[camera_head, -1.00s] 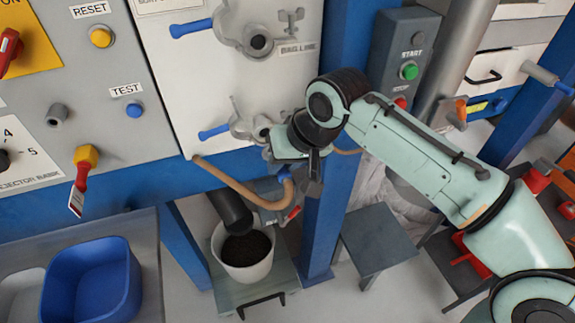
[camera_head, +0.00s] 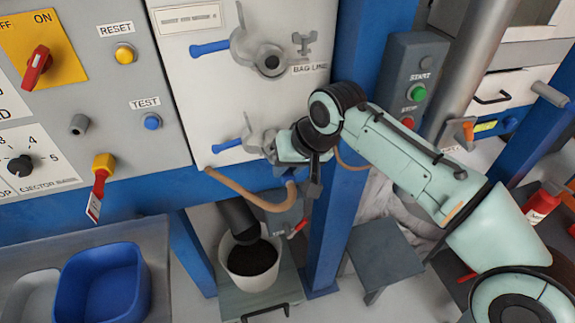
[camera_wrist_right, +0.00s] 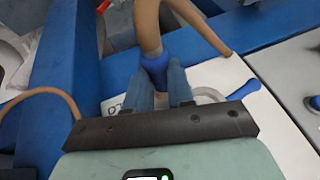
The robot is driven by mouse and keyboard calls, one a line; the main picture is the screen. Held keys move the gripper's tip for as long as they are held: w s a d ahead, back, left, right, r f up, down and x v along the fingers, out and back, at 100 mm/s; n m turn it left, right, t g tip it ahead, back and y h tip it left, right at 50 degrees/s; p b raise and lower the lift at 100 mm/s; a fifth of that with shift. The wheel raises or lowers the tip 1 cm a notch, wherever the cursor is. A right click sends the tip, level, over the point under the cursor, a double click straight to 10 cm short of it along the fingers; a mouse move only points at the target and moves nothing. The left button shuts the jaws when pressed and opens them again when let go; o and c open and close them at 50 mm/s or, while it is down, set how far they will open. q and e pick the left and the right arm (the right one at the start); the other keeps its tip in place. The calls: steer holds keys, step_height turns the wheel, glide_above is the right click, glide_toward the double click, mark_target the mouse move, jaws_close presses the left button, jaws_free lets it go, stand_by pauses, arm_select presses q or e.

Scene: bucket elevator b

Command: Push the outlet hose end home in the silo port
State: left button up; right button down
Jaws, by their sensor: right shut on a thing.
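My right gripper (camera_head: 288,162) is at the lower port of the white panel. It is shut on the blue end cuff (camera_wrist_right: 155,66) of the tan outlet hose (camera_head: 262,200). The hose bends away from the cuff, below the gripper in the head view. The lower port (camera_head: 262,138) has a grey flange and a blue-handled lever (camera_head: 228,145). The gripper partly covers this port. How far the cuff sits in the port is hidden. My left gripper is out of view.
Above is a similar port (camera_head: 270,62) labelled BAG LINE. A blue post (camera_head: 345,190) stands close right of the gripper. Below are a black spout (camera_head: 238,218) and a white bucket (camera_head: 252,282) of dark material. A START/STOP box (camera_head: 412,85) is beyond the post.

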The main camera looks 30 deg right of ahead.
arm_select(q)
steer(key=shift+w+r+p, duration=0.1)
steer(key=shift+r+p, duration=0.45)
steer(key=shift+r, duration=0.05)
arm_select(e)
steer(key=shift+r, duration=0.1)
stand_by(1.0)
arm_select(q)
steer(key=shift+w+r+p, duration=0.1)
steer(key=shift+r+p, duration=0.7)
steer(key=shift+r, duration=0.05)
arm_select(e)
steer(key=shift+w+d, duration=0.15)
steer(key=shift+w, duration=0.45)
steer(key=shift+w+d, duration=0.15)
steer(key=shift+w, duration=0.4)
steer(key=c, duration=0.9)
jaws_free()
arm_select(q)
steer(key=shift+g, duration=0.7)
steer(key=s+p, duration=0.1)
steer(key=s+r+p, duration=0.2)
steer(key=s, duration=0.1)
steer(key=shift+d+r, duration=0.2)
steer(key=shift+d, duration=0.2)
arm_select(e)
steer(key=v, duration=1.3)
steer(key=shift+r, duration=0.15)
